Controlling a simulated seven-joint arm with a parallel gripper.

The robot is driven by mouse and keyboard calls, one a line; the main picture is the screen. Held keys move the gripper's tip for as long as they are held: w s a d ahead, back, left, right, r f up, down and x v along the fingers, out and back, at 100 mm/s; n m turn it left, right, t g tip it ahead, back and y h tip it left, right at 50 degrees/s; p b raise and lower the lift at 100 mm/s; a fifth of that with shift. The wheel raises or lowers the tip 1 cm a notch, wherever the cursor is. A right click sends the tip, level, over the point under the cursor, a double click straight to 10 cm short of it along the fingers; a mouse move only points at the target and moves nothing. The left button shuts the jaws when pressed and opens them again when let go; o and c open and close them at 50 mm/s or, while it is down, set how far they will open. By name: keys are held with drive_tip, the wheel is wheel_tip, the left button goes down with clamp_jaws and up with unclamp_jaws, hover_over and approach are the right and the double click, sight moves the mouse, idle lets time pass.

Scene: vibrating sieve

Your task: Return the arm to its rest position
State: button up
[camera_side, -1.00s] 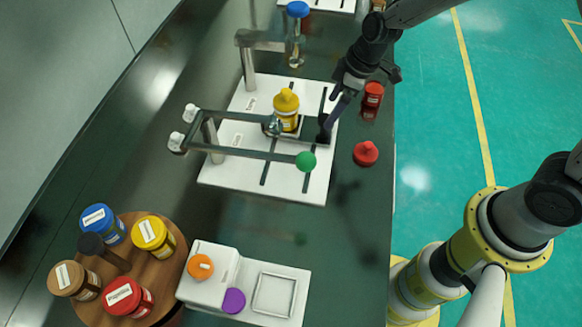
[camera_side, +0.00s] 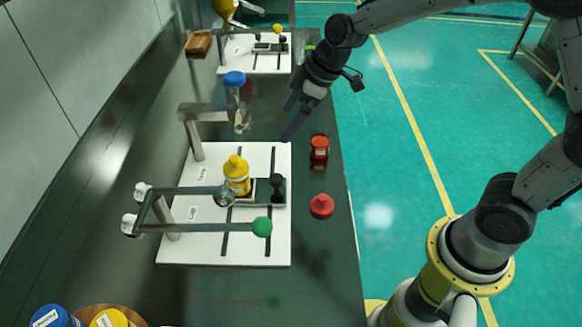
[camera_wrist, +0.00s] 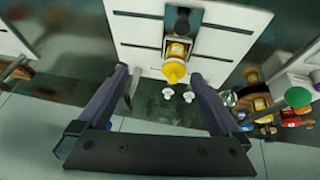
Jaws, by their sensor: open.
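My gripper (camera_side: 293,116) is open and empty, raised above the dark bench beyond the near white board, with its fingers pointing down and left. In the wrist view my gripper's two fingers (camera_wrist: 163,92) stand wide apart. A yellow bottle with a pointed cap (camera_side: 237,176) stands on the near white board (camera_side: 200,253), beside a small dark slide with a black knob (camera_side: 277,187). The yellow bottle also shows in the wrist view (camera_wrist: 175,66), seen between and beyond the fingers. My gripper touches none of these things.
A grey frame with a green ball end (camera_side: 262,227) crosses the board. A blue-topped glass tube (camera_side: 235,90) hangs from a post. A red jar (camera_side: 319,147) and red cap (camera_side: 321,206) are on the bench's right. Another white board (camera_side: 240,62) lies farther back.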

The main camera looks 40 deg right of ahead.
drive_tip(key=s+d+r+m+t, duration=0.1)
drive_tip(key=s+d+r+t, duration=0.15)
drive_tip(key=s+r, duration=0.6)
drive_tip(key=s+d+m+h, duration=0.1)
drive_tip(key=s+m, duration=0.3)
drive_tip(key=s, duration=0.5)
drive_tip(key=s+d+m+g+h, duration=0.1)
drive_tip(key=s+d+m, duration=0.3)
drive_tip(key=s, duration=0.5)
drive_tip(key=shift+g, duration=0.25)
idle(0.4)
